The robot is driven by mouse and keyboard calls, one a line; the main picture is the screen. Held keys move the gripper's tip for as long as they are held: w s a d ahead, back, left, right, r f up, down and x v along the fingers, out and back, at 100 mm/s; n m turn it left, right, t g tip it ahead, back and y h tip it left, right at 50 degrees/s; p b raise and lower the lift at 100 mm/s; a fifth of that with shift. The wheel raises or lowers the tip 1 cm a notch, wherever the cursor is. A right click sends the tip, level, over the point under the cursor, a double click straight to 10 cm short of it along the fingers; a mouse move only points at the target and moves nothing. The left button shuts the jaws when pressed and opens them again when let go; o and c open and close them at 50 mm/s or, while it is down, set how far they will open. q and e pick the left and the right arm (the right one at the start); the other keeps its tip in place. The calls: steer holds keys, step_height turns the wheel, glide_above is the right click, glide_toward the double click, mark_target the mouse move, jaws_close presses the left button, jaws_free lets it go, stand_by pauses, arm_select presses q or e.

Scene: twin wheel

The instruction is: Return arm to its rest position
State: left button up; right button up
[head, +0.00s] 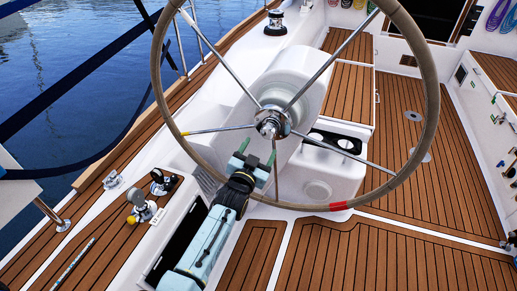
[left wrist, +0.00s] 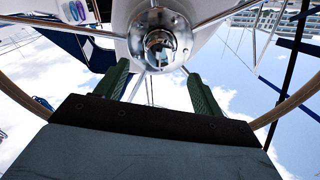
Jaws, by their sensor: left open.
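My left gripper (head: 258,150) is open in front of the steering wheel (head: 436,85), just below its hub (head: 270,122). The wheel has a tan rim, metal spokes and a red band at the bottom. In the left wrist view my gripper's two green fingers (left wrist: 160,92) stand apart with nothing between them. The shiny hub (left wrist: 160,40) is just beyond the fingertips, and I cannot tell whether they touch. My left arm comes up from the bottom of the head view. My right gripper is not in view.
A white pedestal (head: 290,75) stands behind the wheel, with cup holders (head: 335,142) beside it. Metal levers (head: 142,205) rise from the side deck at left. A winch (head: 275,22) stands farther back. The teak floor (head: 400,245) at right is clear.

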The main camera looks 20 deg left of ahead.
arm_select(q)
steer(key=s+a+f+g+p, duration=0.1)
steer(key=s+f+g+p, duration=0.8)
steer(key=s+f, duration=1.05)
steer(key=s+a+f+g+p, duration=0.2)
steer(key=s+p, duration=0.1)
steer(key=s, duration=0.9)
steer(key=s+a+f+g+p, duration=0.2)
steer(key=s+g, duration=0.1)
steer(key=s, duration=0.9)
steer(key=s+a+f+n+g+y+p, duration=0.1)
steer(key=s+a+g+p, duration=0.1)
steer(key=s, duration=1)
steer(key=shift+s+a+f+g+p, duration=0.15)
steer(key=shift+f+g+p, duration=0.3)
steer(key=shift+p, duration=0.4)
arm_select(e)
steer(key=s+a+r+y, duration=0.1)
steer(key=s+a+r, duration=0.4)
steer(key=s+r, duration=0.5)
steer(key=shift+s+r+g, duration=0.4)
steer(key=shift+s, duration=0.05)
